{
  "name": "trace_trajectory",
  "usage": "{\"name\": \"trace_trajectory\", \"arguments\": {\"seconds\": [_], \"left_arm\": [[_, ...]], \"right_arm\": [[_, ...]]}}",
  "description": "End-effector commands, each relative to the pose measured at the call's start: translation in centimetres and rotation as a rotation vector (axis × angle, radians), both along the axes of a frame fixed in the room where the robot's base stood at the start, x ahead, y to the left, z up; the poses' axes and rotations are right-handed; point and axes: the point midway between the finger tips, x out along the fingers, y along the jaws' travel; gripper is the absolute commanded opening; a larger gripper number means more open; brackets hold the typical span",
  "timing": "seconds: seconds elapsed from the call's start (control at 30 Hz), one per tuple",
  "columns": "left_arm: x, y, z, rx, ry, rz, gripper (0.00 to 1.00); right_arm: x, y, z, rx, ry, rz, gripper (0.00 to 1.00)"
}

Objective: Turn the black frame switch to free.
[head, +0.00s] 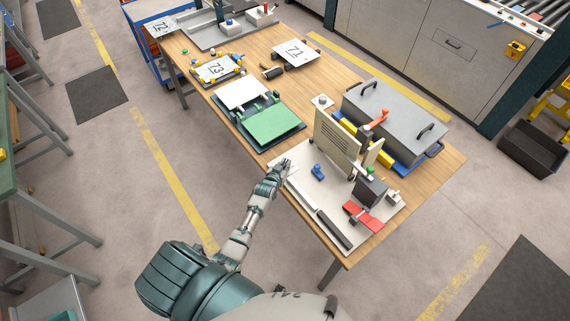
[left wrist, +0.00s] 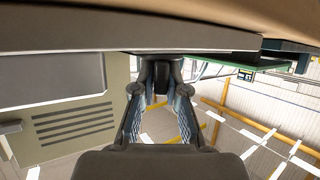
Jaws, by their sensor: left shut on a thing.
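My left gripper (head: 283,165) is at the near left corner of a pale base plate (head: 318,184), low by the table's front edge. In the left wrist view its fingers (left wrist: 160,88) come together on a small dark part (left wrist: 160,76) under a broad pale edge. The gripper mostly hides this part in the head view, so I cannot tell for sure that it is the black frame switch. I cannot make out the switch's setting. My right gripper is not in view.
The base plate carries a beige vented panel (head: 338,138), a blue piece (head: 318,172), a red piece (head: 362,216) and a black bar (head: 335,229). A green panel (head: 274,126) lies farther left on the wooden table (head: 437,174). A grey lidded box (head: 392,118) stands behind.

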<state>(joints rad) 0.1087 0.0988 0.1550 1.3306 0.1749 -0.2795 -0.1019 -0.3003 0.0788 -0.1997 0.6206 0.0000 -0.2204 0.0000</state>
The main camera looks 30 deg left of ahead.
Motion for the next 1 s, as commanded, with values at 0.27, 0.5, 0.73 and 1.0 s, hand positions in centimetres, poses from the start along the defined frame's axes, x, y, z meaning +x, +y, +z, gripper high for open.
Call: {"name": "trace_trajectory", "arguments": {"seconds": [0.27,0.5,0.73,1.0], "left_arm": [[0.2,0.1,0.5,0.001,-0.011,0.000,0.38],[-0.3,0.0,0.4,0.000,-0.006,-0.001,0.38],[-3.8,-0.6,1.7,0.000,-0.006,-0.001,0.38],[-8.9,-1.2,3.9,0.000,-0.005,0.000,0.38]], "right_arm": [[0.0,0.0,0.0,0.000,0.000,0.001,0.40],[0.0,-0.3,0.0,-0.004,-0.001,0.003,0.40],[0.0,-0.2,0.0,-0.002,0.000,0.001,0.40],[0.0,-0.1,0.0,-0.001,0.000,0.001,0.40]]}}
